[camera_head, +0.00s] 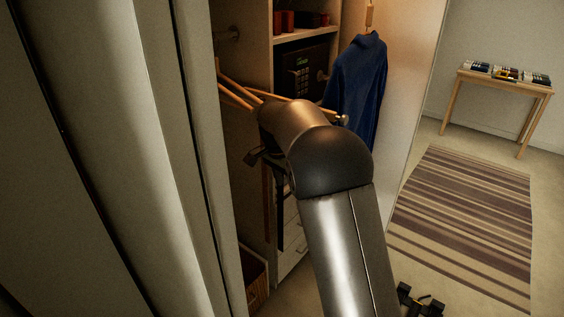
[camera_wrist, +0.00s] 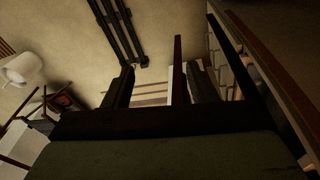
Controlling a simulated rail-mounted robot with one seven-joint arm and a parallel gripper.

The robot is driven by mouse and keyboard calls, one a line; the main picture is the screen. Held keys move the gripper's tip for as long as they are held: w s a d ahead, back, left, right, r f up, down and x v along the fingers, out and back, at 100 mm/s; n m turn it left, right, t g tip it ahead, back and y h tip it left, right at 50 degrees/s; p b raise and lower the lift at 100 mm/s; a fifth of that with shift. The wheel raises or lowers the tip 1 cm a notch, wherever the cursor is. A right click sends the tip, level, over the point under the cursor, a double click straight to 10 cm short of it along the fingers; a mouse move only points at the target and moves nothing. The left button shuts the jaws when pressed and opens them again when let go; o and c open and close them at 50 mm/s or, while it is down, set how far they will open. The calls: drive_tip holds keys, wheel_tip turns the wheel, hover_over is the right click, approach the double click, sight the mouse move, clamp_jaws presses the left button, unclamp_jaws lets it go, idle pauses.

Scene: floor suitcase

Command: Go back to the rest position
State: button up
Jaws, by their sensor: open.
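My arm reaches into the open wardrobe (camera_head: 255,210) in the head view, and its elbow and forearm hide most of my gripper. In the wrist view, my gripper (camera_wrist: 160,85) is open, with its two dark fingers apart. A thin dark upright strip (camera_wrist: 178,62) shows between or behind the fingers; I cannot tell what it is. Nothing is clearly held. Wooden hangers (camera_head: 233,91) are close to my forearm. A blue garment (camera_head: 360,80) hangs to the right of my arm.
A dark safe (camera_head: 308,72) stands on a wardrobe shelf. White drawers (camera_head: 291,243) are below. A striped rug (camera_head: 465,225) and a small wooden table (camera_head: 507,82) with books lie to the right. A tall pale panel (camera_head: 115,130) borders the left.

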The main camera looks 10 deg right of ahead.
wheel_tip(320, 180, up, 8)
drive_tip(key=a, duration=0.1)
drive_tip(key=s+d+f+n, duration=0.2)
drive_tip(key=s+f+n, duration=0.1)
drive_tip(key=s, duration=0.9)
drive_tip(key=s+d+f+n+y, duration=0.1)
drive_tip(key=s+f+n, duration=0.2)
drive_tip(key=s, duration=0.9)
drive_tip(key=s+d+f+n+y, duration=0.1)
drive_tip(key=s+n, duration=0.4)
drive_tip(key=s, duration=0.8)
wheel_tip(320, 180, down, 3)
drive_tip(key=shift+d+r, duration=0.1)
drive_tip(key=shift+d, duration=0.7)
